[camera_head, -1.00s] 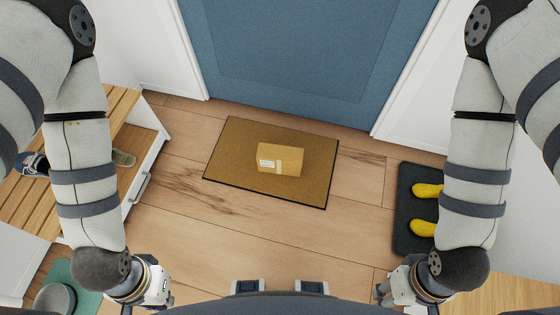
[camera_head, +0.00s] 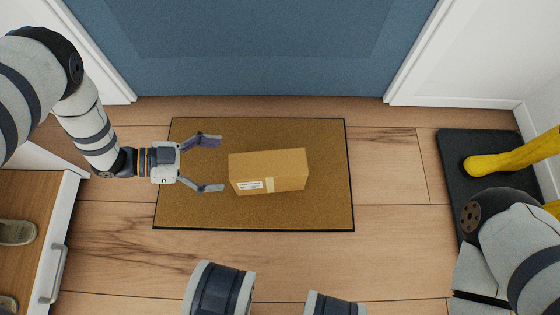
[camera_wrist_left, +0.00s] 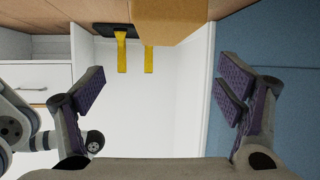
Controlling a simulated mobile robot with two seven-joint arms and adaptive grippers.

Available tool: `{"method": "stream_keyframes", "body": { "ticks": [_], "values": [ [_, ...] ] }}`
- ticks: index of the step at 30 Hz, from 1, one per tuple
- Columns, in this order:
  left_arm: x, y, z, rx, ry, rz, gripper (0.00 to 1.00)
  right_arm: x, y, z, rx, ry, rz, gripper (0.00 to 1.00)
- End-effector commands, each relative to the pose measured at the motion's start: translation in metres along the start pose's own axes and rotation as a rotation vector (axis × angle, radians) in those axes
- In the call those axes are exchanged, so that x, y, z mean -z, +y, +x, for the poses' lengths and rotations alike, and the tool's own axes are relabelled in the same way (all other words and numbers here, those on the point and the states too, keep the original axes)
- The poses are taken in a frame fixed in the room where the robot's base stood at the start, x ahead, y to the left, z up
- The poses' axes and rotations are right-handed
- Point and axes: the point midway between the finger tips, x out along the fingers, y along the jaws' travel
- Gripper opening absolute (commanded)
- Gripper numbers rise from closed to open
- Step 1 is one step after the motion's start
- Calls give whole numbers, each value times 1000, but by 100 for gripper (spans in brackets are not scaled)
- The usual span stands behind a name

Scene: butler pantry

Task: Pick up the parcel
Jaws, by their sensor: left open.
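The parcel (camera_head: 269,171) is a brown cardboard box with a white label and a strip of tape. It lies on a brown doormat (camera_head: 190,215) in front of a blue door. My left gripper (camera_head: 214,165) is open and empty just left of the parcel, its fingers pointing at the box's left end. The parcel (camera_wrist_left: 170,18) also shows at the top of the left wrist view, beyond the open fingers (camera_wrist_left: 163,88) of my left gripper. My right arm shows at the lower right of the head view, but its gripper is out of view.
A dark tray (camera_head: 452,160) with yellow boots (camera_head: 500,160) stands at the right. A wooden bench with a shelf (camera_head: 35,195) holding shoes is at the left. The blue door (camera_head: 250,45) closes off the back. Bare wooden floor (camera_head: 390,225) lies right of the mat.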

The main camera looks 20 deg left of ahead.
Motion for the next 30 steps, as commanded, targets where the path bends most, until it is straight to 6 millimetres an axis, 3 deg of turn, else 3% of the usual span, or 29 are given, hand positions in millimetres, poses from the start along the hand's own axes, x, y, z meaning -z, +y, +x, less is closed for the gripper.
{"method": "stream_keyframes", "body": {
  "ticks": [1,4,9,21,30],
  "values": [
    [-10,-3,2,-18,10,20,86,5,0,6,-1,-13,0,40],
    [-8,-4,7,-37,24,43,86,6,0,8,-1,-19,-1,40],
    [-6,-3,45,-38,26,45,86,9,0,14,-2,-32,-3,40],
    [-10,-3,111,-37,24,43,86,24,-3,27,1,-46,-9,40],
    [-7,-3,120,-35,22,44,86,25,-3,27,1,-46,-9,40]
  ]
}}
